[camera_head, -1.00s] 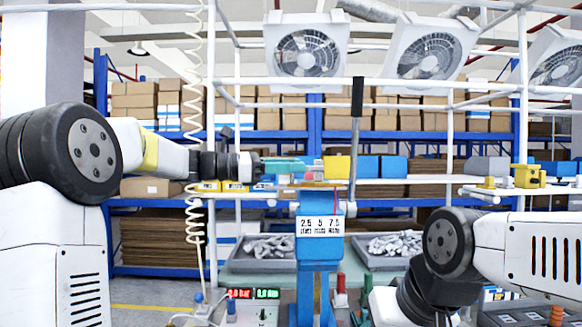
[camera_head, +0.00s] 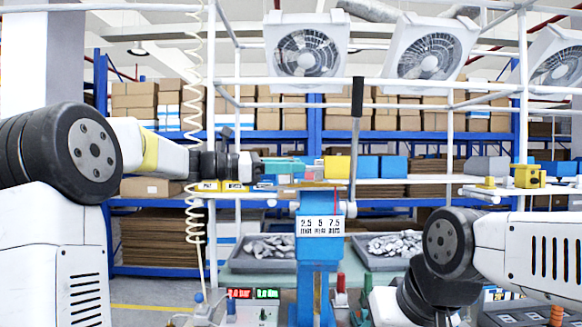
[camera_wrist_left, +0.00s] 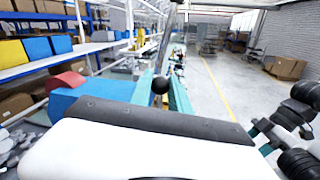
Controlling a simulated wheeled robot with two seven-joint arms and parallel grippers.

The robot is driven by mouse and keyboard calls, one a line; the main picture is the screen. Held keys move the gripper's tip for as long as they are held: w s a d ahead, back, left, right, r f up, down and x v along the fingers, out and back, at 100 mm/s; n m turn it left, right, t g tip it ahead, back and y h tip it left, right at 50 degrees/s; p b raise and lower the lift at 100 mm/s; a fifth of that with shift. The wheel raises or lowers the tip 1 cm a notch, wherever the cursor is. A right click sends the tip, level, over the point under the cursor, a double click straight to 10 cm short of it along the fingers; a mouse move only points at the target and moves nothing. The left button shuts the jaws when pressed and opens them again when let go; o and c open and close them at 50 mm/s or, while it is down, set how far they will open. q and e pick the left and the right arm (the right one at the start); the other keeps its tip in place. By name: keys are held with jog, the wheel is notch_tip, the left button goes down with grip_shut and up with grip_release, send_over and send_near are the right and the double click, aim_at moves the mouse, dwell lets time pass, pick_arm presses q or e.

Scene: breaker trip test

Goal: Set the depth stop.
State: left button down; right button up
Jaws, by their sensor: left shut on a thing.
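The blue press (camera_head: 319,252) stands upright in the middle of the head view. My left gripper (camera_head: 295,166) reaches in from the left at the top of the press. In the left wrist view, a black ball knob (camera_wrist_left: 160,85) sits between its teal fingers, which are shut on it. The blue press body (camera_wrist_left: 92,90) shows left of the fingers there. My right gripper is out of view below the right arm.
Two grey trays (camera_head: 239,262) of metal parts lie behind the press. Red and green readouts (camera_head: 253,293) stand at its front left, a red-topped part (camera_head: 341,284) at its right. White frame rails surround the bench.

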pick_arm(q)
jog(key=a, duration=0.3)
jog(key=shift+a, duration=0.25)
jog(key=c, duration=1.2)
grip_release()
jog(key=s+a, duration=0.1)
jog(key=a, duration=0.6)
jog(key=shift+s+a, duration=0.25)
jog(key=shift+a, duration=0.05)
